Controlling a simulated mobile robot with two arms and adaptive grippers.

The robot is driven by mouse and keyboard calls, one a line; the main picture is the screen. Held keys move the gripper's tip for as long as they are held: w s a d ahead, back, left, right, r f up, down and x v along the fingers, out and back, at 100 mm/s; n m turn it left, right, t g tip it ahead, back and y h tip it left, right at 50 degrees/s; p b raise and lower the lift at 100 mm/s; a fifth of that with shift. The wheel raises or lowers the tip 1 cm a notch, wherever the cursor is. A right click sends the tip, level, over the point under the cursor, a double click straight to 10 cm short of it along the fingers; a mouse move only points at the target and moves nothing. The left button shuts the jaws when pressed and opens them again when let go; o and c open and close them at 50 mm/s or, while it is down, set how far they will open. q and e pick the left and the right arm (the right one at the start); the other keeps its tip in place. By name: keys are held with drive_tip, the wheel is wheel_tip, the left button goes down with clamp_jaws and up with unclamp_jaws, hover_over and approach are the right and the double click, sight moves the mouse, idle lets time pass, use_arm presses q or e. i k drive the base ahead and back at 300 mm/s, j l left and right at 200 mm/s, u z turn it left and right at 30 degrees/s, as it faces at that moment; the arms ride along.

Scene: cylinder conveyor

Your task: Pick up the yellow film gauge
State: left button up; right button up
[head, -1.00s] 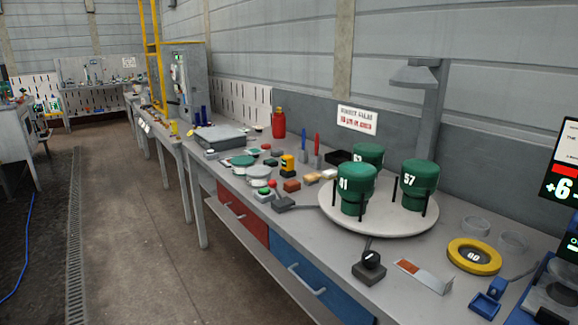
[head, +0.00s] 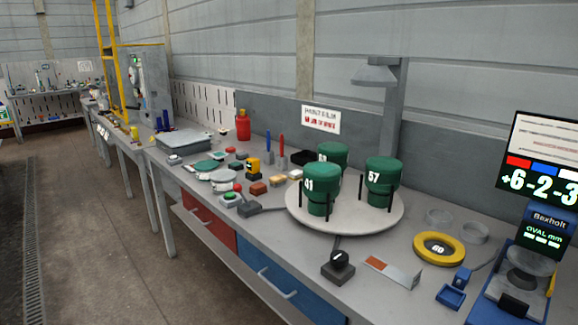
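A small upright yellow and black device (head: 253,169), which looks like the yellow film gauge, stands on the long grey workbench (head: 400,292). It is left of the round white turntable (head: 345,220), behind a brown block (head: 259,188). A flat yellow ring (head: 439,249) with a dark centre marked 60 lies farther right on the bench. Neither of my grippers is in view.
Green numbered cylinders (head: 321,182) stand on the turntable. Green-topped discs (head: 207,167), a red-topped button box (head: 230,200) and several small blocks crowd the bench around the yellow device. A black knob box (head: 338,267) sits near the front edge. Floor (head: 90,240) is clear at left.

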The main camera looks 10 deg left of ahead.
sight(253, 164)
drive_tip(key=i+j+z, duration=0.45)
drive_tip(key=j, duration=0.15)
drive_tip(key=i+j+z, duration=0.2)
drive_tip(key=j, duration=0.15)
drive_tip(key=i+j+z, duration=0.2)
drive_tip(key=j, duration=0.2)
drive_tip(key=k, duration=0.1)
